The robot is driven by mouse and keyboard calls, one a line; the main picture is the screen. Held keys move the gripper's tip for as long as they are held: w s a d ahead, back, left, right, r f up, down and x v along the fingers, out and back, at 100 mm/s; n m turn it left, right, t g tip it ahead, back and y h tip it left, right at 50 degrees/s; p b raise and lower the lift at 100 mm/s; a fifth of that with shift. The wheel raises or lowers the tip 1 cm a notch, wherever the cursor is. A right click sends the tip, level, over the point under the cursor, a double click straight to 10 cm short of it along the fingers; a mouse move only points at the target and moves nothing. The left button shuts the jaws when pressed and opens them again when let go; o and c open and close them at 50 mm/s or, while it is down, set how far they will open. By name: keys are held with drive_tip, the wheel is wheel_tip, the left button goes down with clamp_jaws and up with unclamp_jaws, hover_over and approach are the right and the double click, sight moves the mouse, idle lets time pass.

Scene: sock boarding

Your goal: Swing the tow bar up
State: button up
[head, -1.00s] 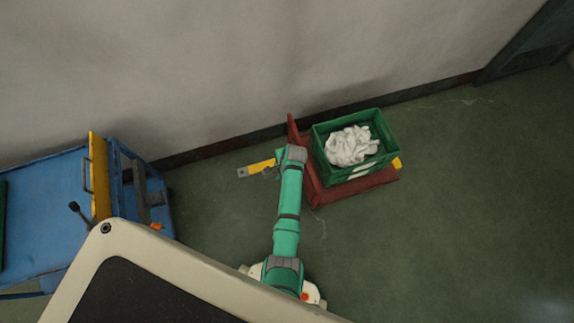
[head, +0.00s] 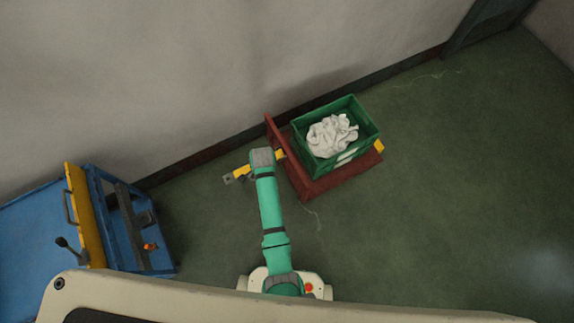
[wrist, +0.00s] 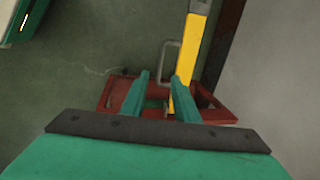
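The tow bar (head: 243,171) is yellow with a grey end and sticks out left from a low red cart (head: 324,188). It lies low over the floor, partly hidden by my arm. In the wrist view the yellow bar (wrist: 196,45) runs up from the cart's red frame, with a thin grey loop handle (wrist: 165,50) on its left side. My gripper (wrist: 159,77) is open, its two green fingers apart near the loop. The right finger overlaps the bar in the picture; contact cannot be told. In the head view my arm hides the gripper.
A green crate (head: 370,124) holding white socks (head: 332,135) sits on the red cart. The wall (head: 200,80) is close behind the cart. A blue cart (head: 30,235) with a yellow panel (head: 87,215) stands at left. Floor to the right is clear.

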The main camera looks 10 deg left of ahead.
drive_tip(key=s+d+r+n+t, duration=0.3)
drive_tip(key=s+d+r, duration=0.3)
drive_tip(key=s, duration=0.3)
drive_tip(key=s+d+r+n+t, duration=0.4)
drive_tip(key=s+d+r+t, duration=0.1)
drive_tip(key=s+r, duration=0.3)
drive_tip(key=shift+s+d+t, duration=0.35)
drive_tip(key=shift+t, duration=0.05)
idle(0.3)
idle(0.5)
